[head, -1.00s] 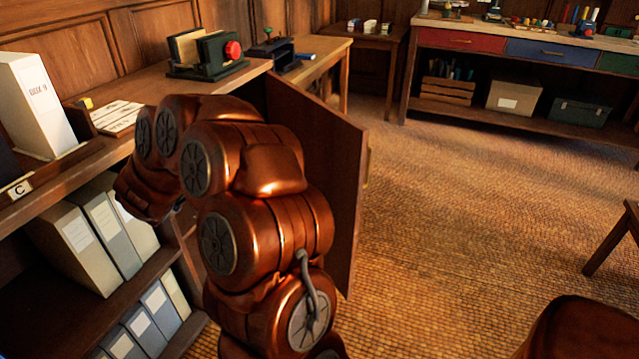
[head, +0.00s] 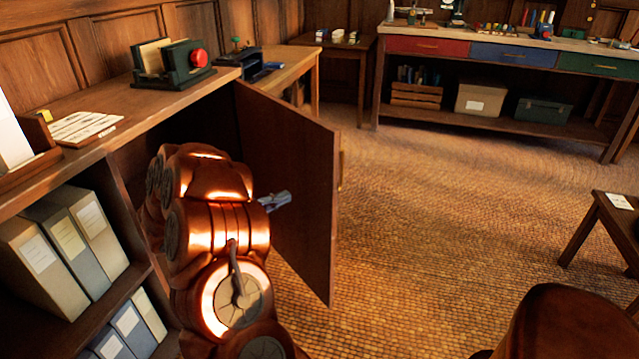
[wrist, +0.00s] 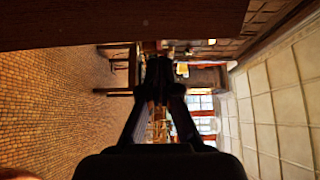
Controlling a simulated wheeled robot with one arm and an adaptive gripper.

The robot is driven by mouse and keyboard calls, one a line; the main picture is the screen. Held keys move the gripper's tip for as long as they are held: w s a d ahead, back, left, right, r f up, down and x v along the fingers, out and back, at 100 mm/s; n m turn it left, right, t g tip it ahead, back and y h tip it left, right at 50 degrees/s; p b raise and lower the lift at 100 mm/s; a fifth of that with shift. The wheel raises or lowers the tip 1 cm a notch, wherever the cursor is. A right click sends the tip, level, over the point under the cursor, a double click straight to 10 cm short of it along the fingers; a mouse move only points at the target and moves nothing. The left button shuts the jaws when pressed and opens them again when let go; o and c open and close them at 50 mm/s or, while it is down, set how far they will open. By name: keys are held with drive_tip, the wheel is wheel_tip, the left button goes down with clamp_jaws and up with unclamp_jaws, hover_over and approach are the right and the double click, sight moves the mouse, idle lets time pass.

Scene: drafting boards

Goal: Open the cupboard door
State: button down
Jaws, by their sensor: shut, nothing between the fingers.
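The cupboard door (head: 296,165) is a brown wooden panel standing well open, out from the cabinet front into the room. I see its inner face in the head view. A brass handle (head: 340,170) shows at its free edge, mostly hidden behind it. My gripper (head: 284,198) is in front of the inner face, to the right of my copper arm, pointing at the door. I cannot tell whether it touches. In the wrist view my gripper (wrist: 158,72) has its fingers together with nothing between them. My arm hides part of the cupboard opening.
Shelves with several binders (head: 62,240) stand at the left. The cabinet top (head: 120,112) holds a card holder (head: 175,65). Woven floor (head: 430,220) right of the door is clear.

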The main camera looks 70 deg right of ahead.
sight(327, 179)
drive_tip(key=shift+b+x, duration=0.5)
drive_tip(key=shift+x, duration=5.8)
